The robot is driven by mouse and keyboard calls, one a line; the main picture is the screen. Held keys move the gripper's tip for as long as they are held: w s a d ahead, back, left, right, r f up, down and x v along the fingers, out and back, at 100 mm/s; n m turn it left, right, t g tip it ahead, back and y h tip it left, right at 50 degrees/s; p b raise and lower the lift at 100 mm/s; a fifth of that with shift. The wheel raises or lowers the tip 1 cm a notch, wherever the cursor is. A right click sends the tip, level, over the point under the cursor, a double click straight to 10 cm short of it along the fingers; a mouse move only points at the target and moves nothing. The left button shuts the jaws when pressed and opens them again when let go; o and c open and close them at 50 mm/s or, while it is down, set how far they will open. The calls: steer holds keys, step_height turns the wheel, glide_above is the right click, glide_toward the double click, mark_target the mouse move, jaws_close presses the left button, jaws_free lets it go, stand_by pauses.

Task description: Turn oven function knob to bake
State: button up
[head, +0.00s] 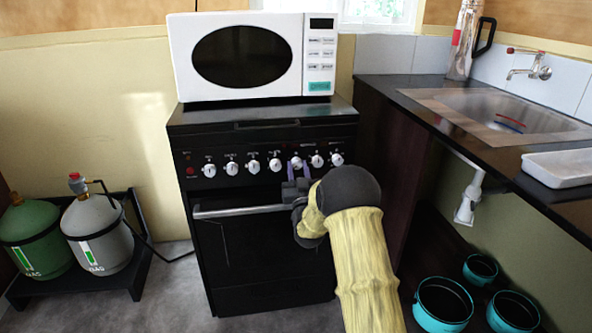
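The black oven (262,255) stands against the wall, with a row of several white knobs along its front panel. One knob (297,161), right of the panel's middle, shows between and just above the fingertips of my gripper (298,168). My gripper's two purple fingers are apart, pointing at the panel, with a gap between them. I cannot tell whether they touch the knob. The knob labels are too small to read, so I cannot tell which knob is the function knob or its setting. My forearm hides part of the oven's lower right.
The oven door handle (235,211) runs below the knobs. A white microwave (305,60) sits on top of the oven. A counter with a sink (510,107) is at right, with teal-rimmed pots (443,303) below. Gas cylinders (97,235) stand at left.

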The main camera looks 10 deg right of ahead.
steer(key=shift+m+h+b, duration=0.35)
steer(key=shift+m+h, duration=0.05)
steer(key=shift+m, duration=0.4)
steer(key=o, duration=1)
steer(key=shift+a, duration=0.1)
steer(key=shift+c, duration=0.2)
steer(key=v, duration=1.7)
steer(key=shift+s+p, duration=0.3)
steer(key=shift+p, duration=0.15)
steer(key=shift+w+r, duration=0.1)
steer(key=shift+r, duration=0.05)
